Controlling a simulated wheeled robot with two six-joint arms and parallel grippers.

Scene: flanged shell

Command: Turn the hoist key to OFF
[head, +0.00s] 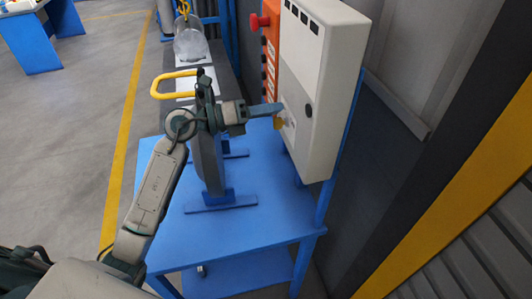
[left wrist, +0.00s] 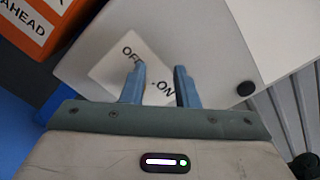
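The pale control box (head: 318,75) stands on the blue stand at the upper right. Its white label plate, lettered OFF and ON, shows in the left wrist view (left wrist: 112,72). My left gripper (head: 280,108) reaches the box's front face from the left. In the left wrist view its two blue fingers (left wrist: 158,70) stand apart in front of the plate, with the ON lettering between them. I cannot make out the hoist key there. A small yellow piece (head: 279,123), perhaps part of the key, shows just under the fingertips; whether they touch it is unclear. My right gripper is out of view.
An orange panel (head: 270,45) with a red button (head: 260,21) stands just behind the box. A yellow handle (head: 172,85) rises beyond my wrist. The blue table (head: 250,225) has clear room at its front. A dark wall is at the right.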

